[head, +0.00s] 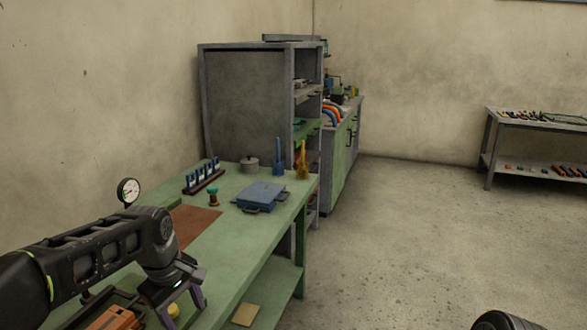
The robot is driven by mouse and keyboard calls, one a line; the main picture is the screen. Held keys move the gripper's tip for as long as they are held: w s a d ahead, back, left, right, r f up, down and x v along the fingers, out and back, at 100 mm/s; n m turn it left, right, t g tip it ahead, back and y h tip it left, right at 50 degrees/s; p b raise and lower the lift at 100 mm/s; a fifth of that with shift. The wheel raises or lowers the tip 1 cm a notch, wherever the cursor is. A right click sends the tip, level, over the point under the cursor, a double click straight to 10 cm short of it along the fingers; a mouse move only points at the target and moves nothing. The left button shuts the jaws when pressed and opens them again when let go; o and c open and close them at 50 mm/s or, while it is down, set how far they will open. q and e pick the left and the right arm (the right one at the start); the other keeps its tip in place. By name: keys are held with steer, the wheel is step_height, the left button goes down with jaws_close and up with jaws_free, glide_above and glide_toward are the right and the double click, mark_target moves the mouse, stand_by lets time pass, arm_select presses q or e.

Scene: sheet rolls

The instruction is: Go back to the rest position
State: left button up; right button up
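My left arm comes in from the left over the near part of the green workbench (243,262). My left gripper (181,310) points down above the near end of the bench. Its two fingers are spread apart. A small yellow thing (173,311) shows between them, apparently below; I cannot tell if the fingers touch it. Next to it, an orange-brown box (115,318) sits in a dark tray, cut off by the bottom edge. A dark rounded part at the bottom right looks like my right arm; my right gripper is not in view.
On the bench are a brown mat (194,224), a blue flat case (261,197), a rack of bottles (203,178), a lidded pot (249,164) and a dial gauge (128,190). A grey cabinet (245,100) stands behind. The floor right is clear up to a far table (492,150).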

arm_select(q)
steer(key=d+f+m+t+h, duration=0.1)
steer(key=d+f+m, duration=0.4)
steer(key=f, duration=0.4)
steer(key=d+f+m+t+h, duration=0.2)
steer(key=d+f+m, duration=0.1)
steer(key=d+f, duration=0.55)
steer(key=s+d+f+g, duration=0.1)
steer(key=s+f+g, duration=0.1)
steer(key=s+f, duration=0.8)
steer(key=s+d+f+m+g, duration=0.1)
steer(key=s+f+g, duration=0.1)
steer(key=s+f, duration=0.8)
steer(key=s, duration=0.7)
steer(key=shift+h+p, duration=0.3)
steer(key=shift+p, duration=0.05)
steer(key=shift+w, duration=0.1)
